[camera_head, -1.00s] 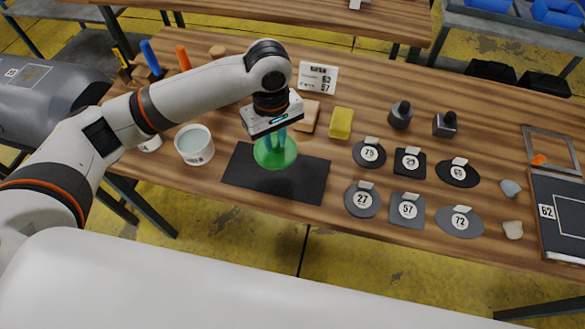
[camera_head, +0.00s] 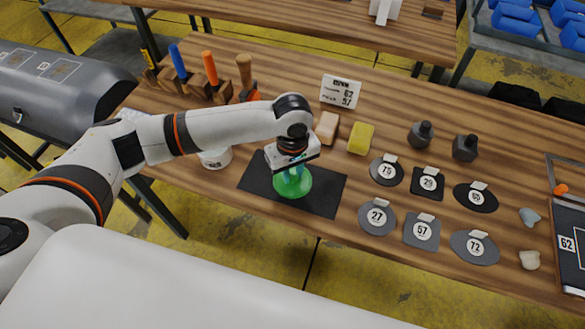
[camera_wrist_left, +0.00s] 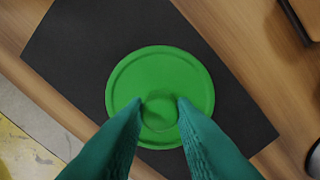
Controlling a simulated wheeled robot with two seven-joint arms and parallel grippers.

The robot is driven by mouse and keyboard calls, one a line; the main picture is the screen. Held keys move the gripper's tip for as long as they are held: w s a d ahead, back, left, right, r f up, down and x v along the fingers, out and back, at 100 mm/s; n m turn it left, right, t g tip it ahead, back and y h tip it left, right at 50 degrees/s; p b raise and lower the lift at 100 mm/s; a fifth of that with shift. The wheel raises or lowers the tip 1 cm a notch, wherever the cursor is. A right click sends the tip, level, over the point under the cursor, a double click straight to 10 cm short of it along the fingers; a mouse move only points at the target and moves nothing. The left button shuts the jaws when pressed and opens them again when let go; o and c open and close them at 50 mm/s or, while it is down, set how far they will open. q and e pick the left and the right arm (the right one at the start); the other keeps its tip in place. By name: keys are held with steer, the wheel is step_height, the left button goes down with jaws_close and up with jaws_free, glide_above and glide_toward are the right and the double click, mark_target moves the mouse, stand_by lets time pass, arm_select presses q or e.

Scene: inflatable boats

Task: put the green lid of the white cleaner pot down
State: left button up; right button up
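The green lid (camera_head: 293,184) is a round disc over the black mat (camera_head: 322,202). In the left wrist view the lid (camera_wrist_left: 160,65) lies flat over the mat (camera_wrist_left: 70,45), its raised knob between my fingertips. My left gripper (camera_head: 293,172) points down at it; its teal fingers (camera_wrist_left: 160,107) close on the knob from both sides. Whether the lid touches the mat or hovers just above, I cannot tell. The white pot (camera_head: 217,159) stands left of the mat, mostly hidden behind my left arm. My right gripper is not in view.
A tan block (camera_head: 327,128) and yellow sponge (camera_head: 361,138) lie behind the mat. Numbered dark plates (camera_head: 377,217) lie to its right. A tool rack (camera_head: 205,88) stands back left, a sign (camera_head: 340,91) at the back. The table's front edge is close to the mat.

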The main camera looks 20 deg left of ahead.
mark_target(293, 175)
arm_select(q)
steer(key=o, duration=0.4)
steer(key=shift+c, duration=0.2)
steer(key=shift+r, duration=0.1)
step_height(293, 175, up, 12)
stand_by(0.5)
